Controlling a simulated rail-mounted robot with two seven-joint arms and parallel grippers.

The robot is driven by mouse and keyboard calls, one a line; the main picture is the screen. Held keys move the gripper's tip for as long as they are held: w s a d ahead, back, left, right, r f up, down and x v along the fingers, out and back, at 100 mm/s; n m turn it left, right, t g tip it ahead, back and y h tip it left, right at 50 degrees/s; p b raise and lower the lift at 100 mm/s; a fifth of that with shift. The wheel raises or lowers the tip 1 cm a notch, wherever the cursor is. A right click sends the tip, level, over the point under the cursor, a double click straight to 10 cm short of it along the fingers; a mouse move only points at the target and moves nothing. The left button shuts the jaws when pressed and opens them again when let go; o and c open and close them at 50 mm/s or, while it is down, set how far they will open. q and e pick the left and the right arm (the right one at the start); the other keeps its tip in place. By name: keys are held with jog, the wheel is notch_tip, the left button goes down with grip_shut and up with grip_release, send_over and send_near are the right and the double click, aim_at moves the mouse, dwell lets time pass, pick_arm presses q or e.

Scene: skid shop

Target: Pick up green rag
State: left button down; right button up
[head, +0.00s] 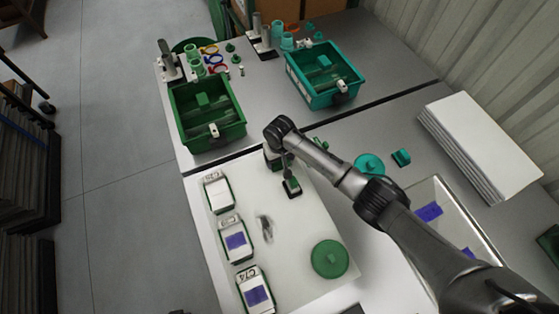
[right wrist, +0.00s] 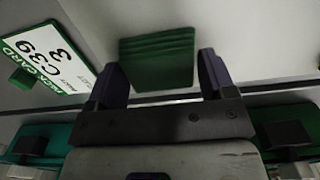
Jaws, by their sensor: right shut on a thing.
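The green rag (right wrist: 157,62) shows in the right wrist view as a flat green piece with folded layers, between the two dark fingers of my right gripper (right wrist: 160,75). The gripper is shut on it. In the head view my right gripper (head: 291,187) is over the upper part of the white board, with a bit of green rag (head: 292,183) showing at its fingers. I cannot tell how far the rag is above the board. My left gripper is not in the head view.
A green bin (head: 207,115) and a teal bin (head: 325,75) stand behind. A parts card (right wrist: 48,55) lies near the gripper.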

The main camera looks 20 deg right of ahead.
jog(key=c, duration=0.3)
jog(key=shift+r, duration=0.5)
notch_tip(320, 180, up, 4)
jog(key=shift+d+f+p, duration=0.1)
jog(key=shift+d+p, duration=0.05)
jog(key=shift+p, duration=0.85)
jog(key=s+d+r+p, duration=0.3)
jog(key=s+d+r, duration=0.3)
jog(key=s+d, duration=0.2)
jog(key=shift+r, duration=0.1)
